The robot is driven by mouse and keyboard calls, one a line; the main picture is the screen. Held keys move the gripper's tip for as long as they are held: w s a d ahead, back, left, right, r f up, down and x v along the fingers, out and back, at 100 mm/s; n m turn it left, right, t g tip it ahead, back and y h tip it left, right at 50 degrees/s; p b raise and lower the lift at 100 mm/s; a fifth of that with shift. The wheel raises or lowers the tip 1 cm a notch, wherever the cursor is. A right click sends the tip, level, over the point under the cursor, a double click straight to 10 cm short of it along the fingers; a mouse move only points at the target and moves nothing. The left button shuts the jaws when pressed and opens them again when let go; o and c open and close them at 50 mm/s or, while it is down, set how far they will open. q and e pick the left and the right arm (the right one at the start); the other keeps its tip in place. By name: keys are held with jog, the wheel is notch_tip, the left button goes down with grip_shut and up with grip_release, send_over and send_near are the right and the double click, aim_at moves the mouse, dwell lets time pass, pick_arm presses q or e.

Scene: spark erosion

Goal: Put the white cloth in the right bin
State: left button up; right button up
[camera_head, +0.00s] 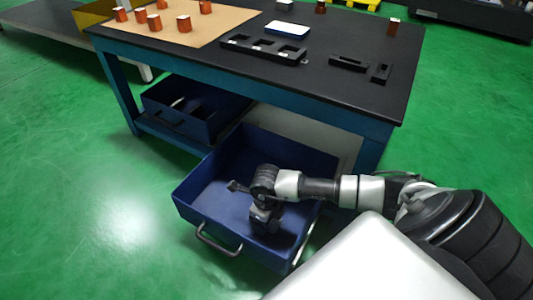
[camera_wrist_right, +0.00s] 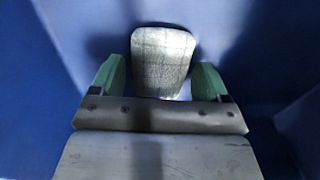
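The right blue bin (camera_head: 215,208) is an open drawer-like box with a front handle, pulled out from under the table. My right gripper reaches down inside it, and its wrist hides part of the bin floor in the head view. In the right wrist view, the two green fingers of my right gripper (camera_wrist_right: 158,78) stand wide apart. The white cloth (camera_wrist_right: 163,58), pale with faint grid lines, shows between and beyond the fingertips against blue bin surfaces. Narrow gaps seem to separate it from the fingers. The cloth is hidden in the head view. My left gripper is out of view.
The black-topped table (camera_head: 335,92) stands behind the bin. A second blue bin (camera_head: 165,125) sits under it at the left. Orange cylinders (camera_head: 184,23), black holders (camera_head: 262,49) and a blue-white box (camera_head: 287,28) are on top. Green floor (camera_head: 80,190) is clear at left.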

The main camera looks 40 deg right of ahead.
jog(key=shift+o, duration=0.7)
